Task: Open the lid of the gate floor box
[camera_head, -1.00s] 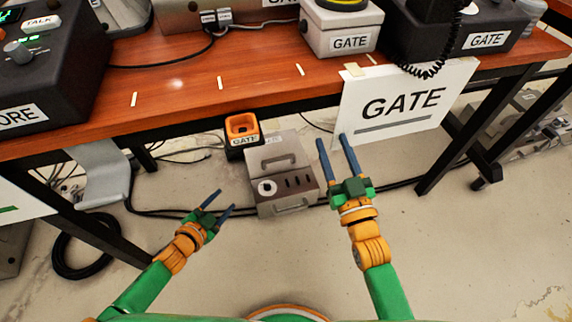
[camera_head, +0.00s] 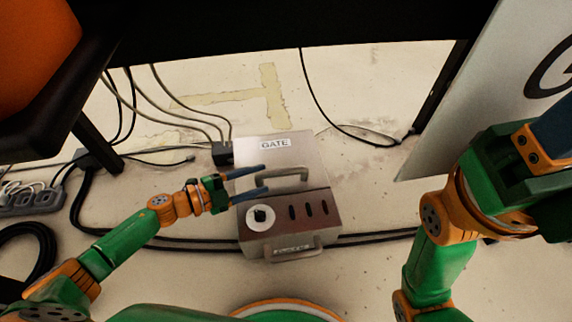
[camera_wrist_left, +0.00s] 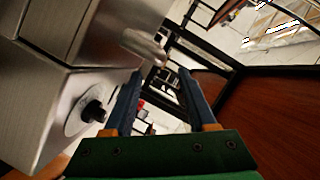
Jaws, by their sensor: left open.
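The gate floor box (camera_head: 290,232), a grey metal case with a GATE label (camera_head: 276,143), stands on the floor with its lid closed. A bar handle (camera_head: 290,174) is on its top. The sloped front has a round dial (camera_head: 261,218) and dark slots. My left gripper (camera_head: 266,178) is open, its blue fingers over the box's left side, tips just left of the handle. In the left wrist view the box (camera_wrist_left: 45,110) fills the left and the handle (camera_wrist_left: 143,46) shows near the fingertips (camera_wrist_left: 160,73); I cannot tell contact. My right gripper (camera_head: 553,133) is cut off at the right edge.
Cables (camera_head: 190,242) run along the floor behind and beside the box. A power strip (camera_head: 35,200) lies at left. Floor to the box's right is fairly clear.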

